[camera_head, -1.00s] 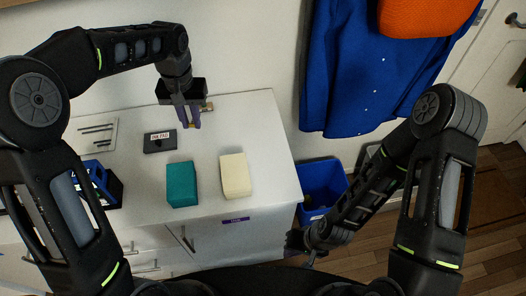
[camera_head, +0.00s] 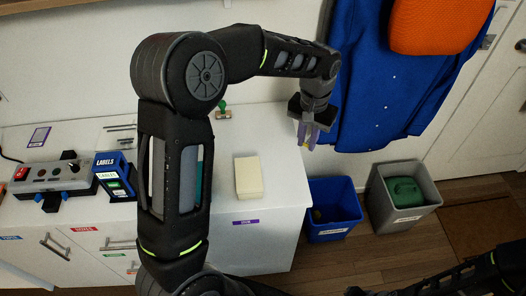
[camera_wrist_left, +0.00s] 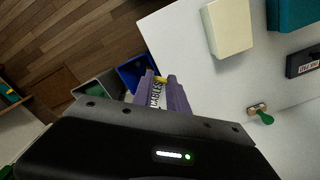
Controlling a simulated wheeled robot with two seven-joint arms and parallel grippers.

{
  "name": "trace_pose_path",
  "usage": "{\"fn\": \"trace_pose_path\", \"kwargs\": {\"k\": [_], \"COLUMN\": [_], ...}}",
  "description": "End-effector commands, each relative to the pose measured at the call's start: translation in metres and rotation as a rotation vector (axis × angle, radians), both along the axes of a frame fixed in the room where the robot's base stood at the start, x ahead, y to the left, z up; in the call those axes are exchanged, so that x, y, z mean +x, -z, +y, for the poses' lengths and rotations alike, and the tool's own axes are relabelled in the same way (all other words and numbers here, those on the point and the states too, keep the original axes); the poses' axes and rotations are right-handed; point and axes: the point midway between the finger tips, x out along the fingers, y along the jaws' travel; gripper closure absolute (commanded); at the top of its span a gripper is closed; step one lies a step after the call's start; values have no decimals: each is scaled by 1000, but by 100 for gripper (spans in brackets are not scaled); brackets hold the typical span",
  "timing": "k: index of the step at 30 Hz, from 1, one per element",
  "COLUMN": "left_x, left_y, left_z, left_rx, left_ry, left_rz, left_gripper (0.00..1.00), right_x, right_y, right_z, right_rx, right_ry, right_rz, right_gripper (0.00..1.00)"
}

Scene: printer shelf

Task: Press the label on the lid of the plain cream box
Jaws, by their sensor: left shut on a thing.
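The plain cream box (camera_head: 248,178) sits on the white counter, near its right side. It also shows in the left wrist view (camera_wrist_left: 228,28), and its top is bare. My left gripper (camera_head: 306,143) is past the counter's right edge, raised, to the right of the box and apart from it. In the left wrist view its purple fingers (camera_wrist_left: 161,88) are shut on a small white label (camera_wrist_left: 155,94) reading "CABLES", with a yellow bit at the tips. In the head view the label is too small to read. Part of my right arm shows at the bottom right; its gripper is out of view.
A teal box (camera_wrist_left: 293,12), mostly hidden behind my arm in the head view, stands beside the cream box. A black labelled box (camera_wrist_left: 303,62) and a green-handled stamp (camera_head: 223,112) are farther back. The label holder (camera_head: 116,178) is left. Blue (camera_head: 335,210) and grey (camera_head: 402,200) bins stand right.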

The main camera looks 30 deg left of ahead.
Motion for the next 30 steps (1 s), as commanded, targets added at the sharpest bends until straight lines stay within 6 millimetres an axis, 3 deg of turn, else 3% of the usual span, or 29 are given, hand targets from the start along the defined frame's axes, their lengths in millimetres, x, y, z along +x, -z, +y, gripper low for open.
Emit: {"fn": "trace_pose_path", "kwargs": {"k": [5,11,24,30], "left_x": [-2,-12,-64,-82], "left_y": [1,6,20,22], "left_z": [3,19,81,96], "left_rx": [-2,-7,-7,-1], "left_ry": [-52,-352,-1682,-2093], "left_rz": [0,2,8,2], "left_gripper": [100,100,100,100], "right_x": [0,1,6,7], "right_y": [2,12,46,53], "right_z": [0,0,2,3], "right_rx": [0,2,11,14], "right_ry": [0,-1,-4,-6], "right_rz": [0,-4,-17,-21], "right_gripper": [100,100,100,100]}}
